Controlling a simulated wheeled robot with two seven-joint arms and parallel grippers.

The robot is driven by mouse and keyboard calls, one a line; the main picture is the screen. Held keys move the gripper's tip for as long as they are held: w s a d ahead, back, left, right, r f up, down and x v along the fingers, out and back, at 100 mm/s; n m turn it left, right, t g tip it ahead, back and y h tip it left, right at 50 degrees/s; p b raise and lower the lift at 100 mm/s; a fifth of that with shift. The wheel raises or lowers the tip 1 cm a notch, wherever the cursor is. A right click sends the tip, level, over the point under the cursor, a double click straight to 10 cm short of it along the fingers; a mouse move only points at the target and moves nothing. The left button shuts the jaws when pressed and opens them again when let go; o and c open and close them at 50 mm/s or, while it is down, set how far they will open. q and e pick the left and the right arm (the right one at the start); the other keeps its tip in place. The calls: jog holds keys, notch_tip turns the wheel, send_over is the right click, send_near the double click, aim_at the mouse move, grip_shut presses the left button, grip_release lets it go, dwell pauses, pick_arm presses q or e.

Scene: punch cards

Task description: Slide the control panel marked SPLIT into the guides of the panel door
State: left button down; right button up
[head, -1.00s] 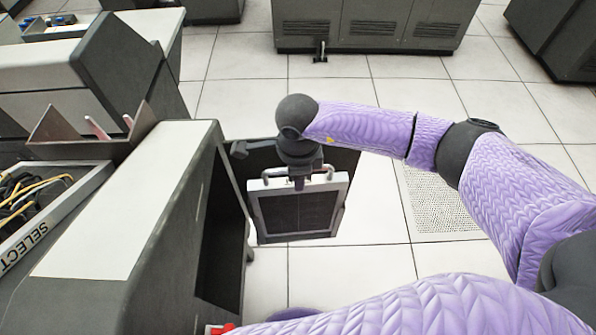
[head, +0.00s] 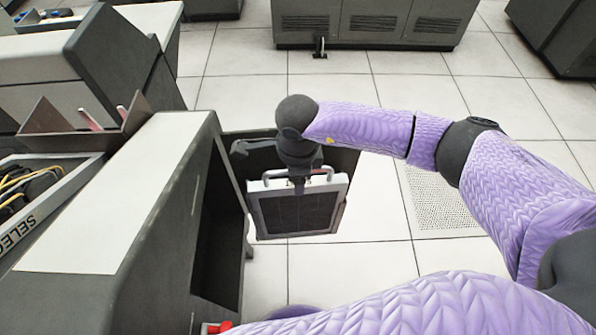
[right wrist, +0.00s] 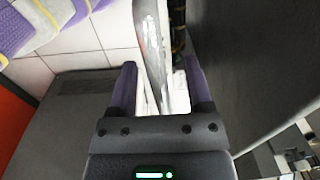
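A control panel (head: 297,212) with a dark grid face, pale frame and metal top handle hangs upright in the head view. Its marking cannot be read. My right gripper (head: 298,184) is at the middle of the handle and shut on it from above. In the right wrist view my right gripper (right wrist: 163,80) has a pale bar between its fingers. The dark panel door (head: 345,165) stands open right behind the panel, which covers most of it. I cannot tell whether the panel's edges are in the guides. My left gripper is not in view.
The grey machine (head: 120,190) stands close left of the panel. On it lies another panel (head: 50,195) with wires, its letters SELEC showing. A brown open tray (head: 75,130) is behind that. Floor on the right is clear; grey cabinets (head: 375,22) stand at the back.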

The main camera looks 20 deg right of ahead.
jog(key=shift+o, duration=0.4)
jog(key=shift+f, duration=0.1)
jog(key=shift+r, duration=0.3)
notch_tip(320, 180, up, 9)
jog(key=shift+s+r+p, duration=0.15)
jog(key=shift+r+p, duration=0.05)
jog(key=shift+p, duration=1)
